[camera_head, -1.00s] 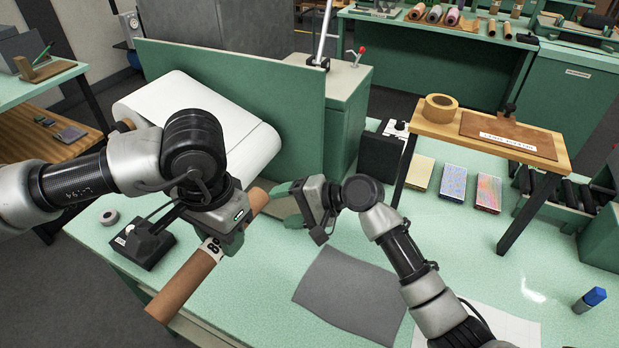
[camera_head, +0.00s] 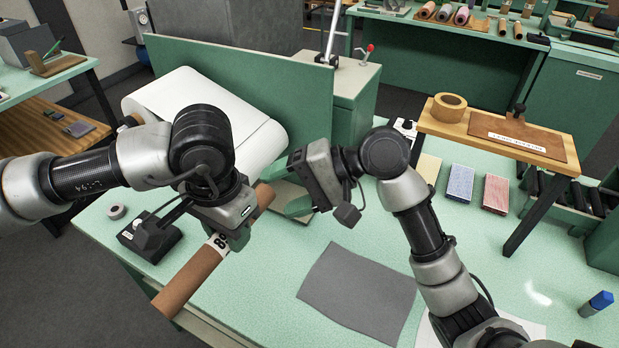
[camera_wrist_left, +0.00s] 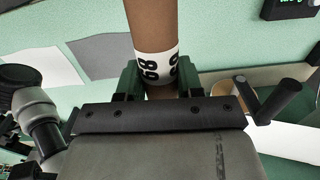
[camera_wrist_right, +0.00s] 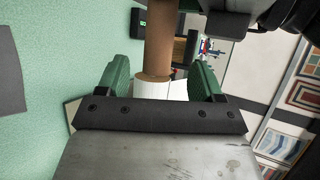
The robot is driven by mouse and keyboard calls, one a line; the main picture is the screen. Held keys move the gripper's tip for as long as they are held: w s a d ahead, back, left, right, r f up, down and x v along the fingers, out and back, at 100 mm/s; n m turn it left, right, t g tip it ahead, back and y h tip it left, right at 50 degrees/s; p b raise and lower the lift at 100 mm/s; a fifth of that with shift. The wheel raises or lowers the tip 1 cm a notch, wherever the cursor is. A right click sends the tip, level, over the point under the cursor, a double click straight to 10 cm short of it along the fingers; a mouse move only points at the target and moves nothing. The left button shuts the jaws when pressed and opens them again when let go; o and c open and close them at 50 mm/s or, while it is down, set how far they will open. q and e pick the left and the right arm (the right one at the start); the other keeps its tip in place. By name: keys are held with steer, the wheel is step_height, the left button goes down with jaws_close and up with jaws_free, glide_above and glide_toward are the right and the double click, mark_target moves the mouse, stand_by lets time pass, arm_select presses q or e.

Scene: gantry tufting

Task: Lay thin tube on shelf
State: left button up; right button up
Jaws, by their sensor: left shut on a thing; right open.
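The thin tube is a brown cardboard tube (camera_head: 190,281) with a white label band bearing black figures. It slants above the bench. My left gripper (camera_head: 232,232) is shut on it near the label; the left wrist view shows the tube (camera_wrist_left: 152,22) between both fingers. My right gripper (camera_head: 296,203) is open and empty beside the tube's far end. In the right wrist view the tube (camera_wrist_right: 158,40) shows in line with the gap between the open fingers. A raised wooden shelf (camera_head: 460,119) on dark legs stands at the back right, with a tape roll and brown sheet on it.
A grey sheet (camera_head: 358,293) lies on the green bench. A white roll (camera_head: 200,100) sits before a green upright panel (camera_head: 245,75).

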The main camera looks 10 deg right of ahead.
mark_target(266, 198)
steer(key=x, duration=0.6)
steer(key=shift+a+f, duration=0.2)
steer(key=shift+a, duration=0.15)
steer(key=c, duration=1)
arm_select(q)
steer(key=o, duration=1.1)
arm_select(e)
steer(key=shift+c, duration=0.5)
arm_select(q)
steer(key=shift+r, duration=0.1)
